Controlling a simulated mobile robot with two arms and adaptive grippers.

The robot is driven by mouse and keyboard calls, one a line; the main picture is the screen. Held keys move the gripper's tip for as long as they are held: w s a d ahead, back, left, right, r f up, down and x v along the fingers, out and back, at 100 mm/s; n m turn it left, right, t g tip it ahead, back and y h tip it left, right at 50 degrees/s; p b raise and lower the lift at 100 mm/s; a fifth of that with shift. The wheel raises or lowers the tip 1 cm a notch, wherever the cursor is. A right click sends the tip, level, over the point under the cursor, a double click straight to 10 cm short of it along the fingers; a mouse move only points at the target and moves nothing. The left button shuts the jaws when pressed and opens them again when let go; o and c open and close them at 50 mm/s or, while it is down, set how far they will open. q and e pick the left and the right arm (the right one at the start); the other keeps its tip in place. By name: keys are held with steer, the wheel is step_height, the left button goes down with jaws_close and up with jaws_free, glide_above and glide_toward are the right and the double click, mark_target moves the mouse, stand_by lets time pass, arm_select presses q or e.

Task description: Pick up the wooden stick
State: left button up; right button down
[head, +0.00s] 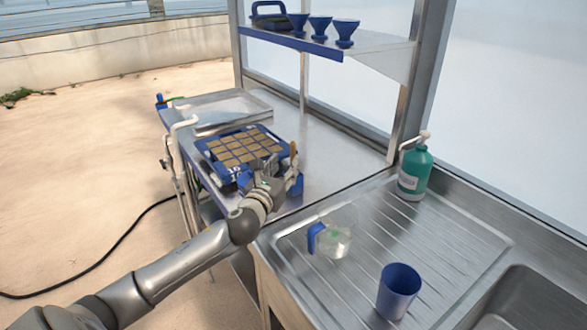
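The wooden stick (293,149) shows as a short, brown, upright tip on the metal table, just right of the seed tray. Its lower part is hidden behind my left gripper and a blue item (297,186). My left gripper (272,165) is low over the table at the tray's near right corner, close beside the stick. The fingers are small and overlap the tray and stick, so I cannot tell whether they are open or touch the stick. My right gripper is out of view.
A blue seed tray (209,150) with brown cells lies left of the gripper, before a metal tray (215,108). On the drainboard stand a clear jug (337,240), a blue cup (398,290) and a green pump bottle (414,170). A shelf (372,43) with blue funnels hangs above.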

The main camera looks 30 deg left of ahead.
mark_target(292, 155)
arm_select(q)
steer(key=shift+x, duration=1.25)
steer(key=x, duration=0.3)
steer(key=shift+w+a+r+p, duration=0.1)
steer(key=shift+w+r+p, duration=0.05)
steer(key=shift+w+p, duration=0.25)
steer(key=shift+w+a, duration=0.15)
steer(key=shift+w, duration=0.4)
jaws_close()
